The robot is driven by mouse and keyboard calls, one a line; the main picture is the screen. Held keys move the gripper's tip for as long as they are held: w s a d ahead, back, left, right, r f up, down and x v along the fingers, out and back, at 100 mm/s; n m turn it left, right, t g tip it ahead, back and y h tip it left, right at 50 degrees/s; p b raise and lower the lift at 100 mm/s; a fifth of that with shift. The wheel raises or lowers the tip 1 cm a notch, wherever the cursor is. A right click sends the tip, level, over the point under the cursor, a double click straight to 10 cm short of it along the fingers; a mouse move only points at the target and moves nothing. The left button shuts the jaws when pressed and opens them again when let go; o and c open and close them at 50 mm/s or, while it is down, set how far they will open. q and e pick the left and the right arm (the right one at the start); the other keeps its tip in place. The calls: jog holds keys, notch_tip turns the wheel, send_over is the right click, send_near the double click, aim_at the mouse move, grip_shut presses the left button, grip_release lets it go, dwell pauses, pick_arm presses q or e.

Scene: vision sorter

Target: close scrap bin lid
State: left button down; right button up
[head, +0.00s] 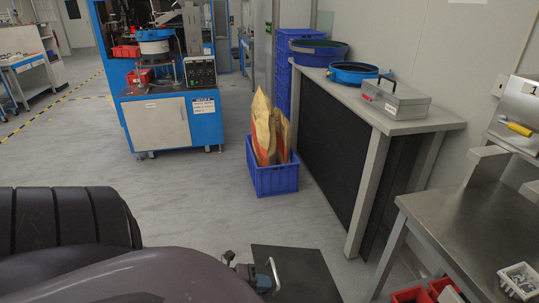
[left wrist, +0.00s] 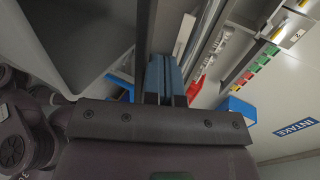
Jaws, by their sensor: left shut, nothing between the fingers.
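A dark grey flat panel (head: 305,272), which looks like the scrap bin lid, lies at the bottom middle of the head view. A pale bent handle (head: 274,273) shows at its left edge. My left gripper (head: 252,272) is beside this handle; I cannot tell whether they touch. My arm hides what lies to the left. In the left wrist view the blue fingers of my left gripper (left wrist: 166,78) are together with nothing between them. The bin's body cannot be made out for sure. My right gripper is not in view.
A steel bench (head: 470,225) stands at the right, with red boxes (head: 440,290) low beside it. A blue crate (head: 272,180) holding cardboard stands on the floor ahead, left of a grey table (head: 420,122). The floor (head: 190,205) between is clear. The left wrist view shows an INTAKE sign (left wrist: 297,127).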

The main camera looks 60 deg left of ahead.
pick_arm(q)
jog(key=shift+s+f, duration=0.25)
jog(key=shift+f, duration=0.35)
jog(key=shift+s+a+f+b, duration=0.1)
jog(key=shift+f+b, duration=0.2)
jog(key=shift+b, duration=0.1)
jog(key=f+b, duration=0.1)
jog(key=f, duration=0.1)
jog(key=s+f+t+b, duration=0.1)
jog(key=shift+a+f+b, duration=0.25)
jog(key=shift+f+b, duration=0.05)
jog(key=shift+f, duration=0.05)
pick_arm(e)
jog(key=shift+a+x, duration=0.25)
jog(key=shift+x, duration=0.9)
pick_arm(q)
jog(key=shift+r, duration=0.15)
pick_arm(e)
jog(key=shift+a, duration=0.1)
